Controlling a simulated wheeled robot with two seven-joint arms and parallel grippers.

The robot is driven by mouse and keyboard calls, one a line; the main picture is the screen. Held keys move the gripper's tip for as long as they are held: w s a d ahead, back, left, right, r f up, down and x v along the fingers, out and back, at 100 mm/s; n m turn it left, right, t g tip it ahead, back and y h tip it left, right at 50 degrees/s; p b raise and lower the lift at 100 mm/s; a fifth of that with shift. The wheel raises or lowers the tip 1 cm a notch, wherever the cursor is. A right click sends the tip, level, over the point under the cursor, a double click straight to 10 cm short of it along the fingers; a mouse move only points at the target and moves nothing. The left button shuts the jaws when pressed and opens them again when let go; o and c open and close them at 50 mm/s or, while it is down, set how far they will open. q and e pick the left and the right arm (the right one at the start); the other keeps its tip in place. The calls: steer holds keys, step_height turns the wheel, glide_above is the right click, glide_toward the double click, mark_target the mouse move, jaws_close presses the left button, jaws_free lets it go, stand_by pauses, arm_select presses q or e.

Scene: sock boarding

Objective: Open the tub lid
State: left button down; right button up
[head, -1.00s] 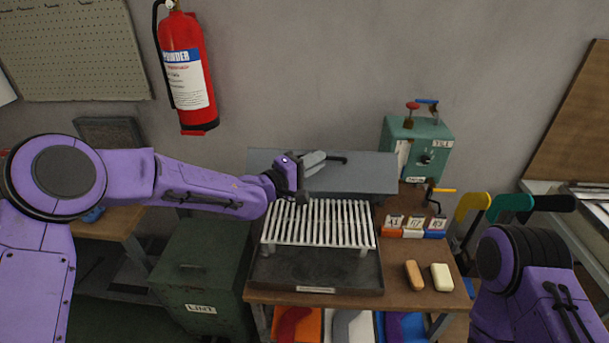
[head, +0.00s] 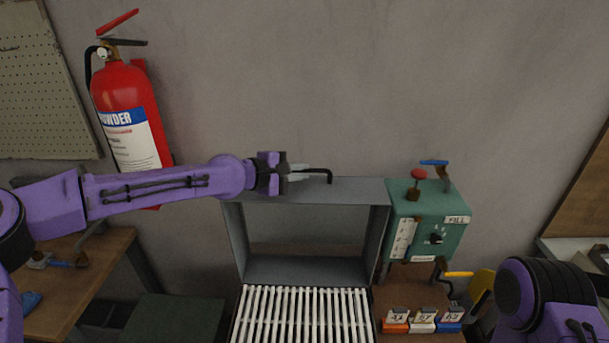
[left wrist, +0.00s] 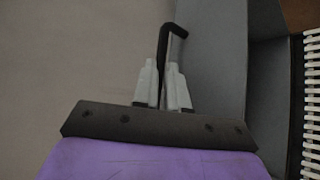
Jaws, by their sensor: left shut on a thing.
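The grey tub lid (head: 357,190) stands raised at the back of the tub, its hollow inner side facing me in the head view. Its black bar handle (head: 321,171) is at the top edge. My left gripper (head: 299,172) is shut on the handle, reaching in from the left. In the left wrist view the black handle (left wrist: 175,38) runs between the two pale fingers (left wrist: 163,85), with the grey lid (left wrist: 212,60) to its right. The white slatted rack (head: 303,315) of the tub lies below the lid. My right gripper is out of view; only my right arm shows.
A green box with a dial (head: 430,225) stands right of the lid. Numbered coloured blocks (head: 423,322) sit on the wooden bench in front of it. A red fire extinguisher (head: 130,115) hangs on the wall above my left arm.

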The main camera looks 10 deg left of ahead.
arm_select(q)
steer(key=shift+w+r, duration=0.25)
steer(key=shift+w, duration=0.1)
steer(key=shift+r, duration=0.1)
